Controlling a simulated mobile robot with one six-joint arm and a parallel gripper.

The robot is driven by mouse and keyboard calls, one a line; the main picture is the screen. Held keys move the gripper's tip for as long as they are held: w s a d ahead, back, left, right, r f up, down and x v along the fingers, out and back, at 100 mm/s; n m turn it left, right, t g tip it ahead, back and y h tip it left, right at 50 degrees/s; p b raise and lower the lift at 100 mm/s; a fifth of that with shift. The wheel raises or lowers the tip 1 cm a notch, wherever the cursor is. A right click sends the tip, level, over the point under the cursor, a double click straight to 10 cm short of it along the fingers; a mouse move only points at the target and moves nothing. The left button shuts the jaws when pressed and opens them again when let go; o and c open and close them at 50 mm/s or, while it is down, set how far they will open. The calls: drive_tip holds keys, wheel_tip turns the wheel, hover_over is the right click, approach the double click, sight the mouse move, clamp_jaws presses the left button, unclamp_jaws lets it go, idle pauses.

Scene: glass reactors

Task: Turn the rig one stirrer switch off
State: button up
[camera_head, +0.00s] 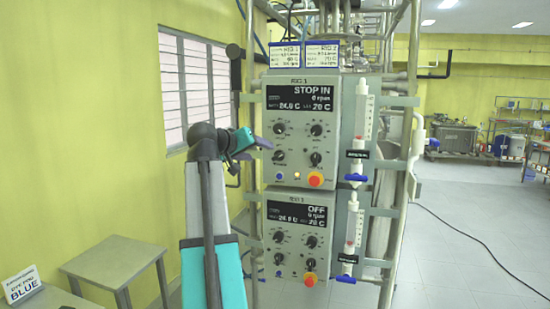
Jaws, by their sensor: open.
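The rig one control panel (301,143) is the upper grey box on the frame. Its dark display (300,97) reads "STOP IN", 0 rpm, 24.0 C and 20 C. Below are black knobs: upper left (281,129), upper right (316,130), lower left (279,156) and lower right (315,158). Their labels are too small to read, so I cannot tell which is the stirrer switch. My gripper (264,143) is open and empty at the panel's left edge, close to the left knobs. Contact is not clear, and my gripper covers part of the panel edge.
A similar lower panel (297,245) reads "OFF". Glass tubes with blue valves (355,178) stand right. A grey table (112,259) is left.

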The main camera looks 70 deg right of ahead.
sight(277, 157)
drive_tip(key=p+x, duration=0.3)
drive_tip(key=x, duration=1)
drive_tip(key=shift+d+f+p, duration=0.15)
drive_tip(key=shift+d+p, duration=0.2)
drive_tip(key=shift+d, duration=0.05)
drive_tip(key=shift+c, duration=0.2)
drive_tip(key=c, duration=1)
drive_tip(key=shift+a+f, duration=0.1)
drive_tip(key=shift+f, duration=0.05)
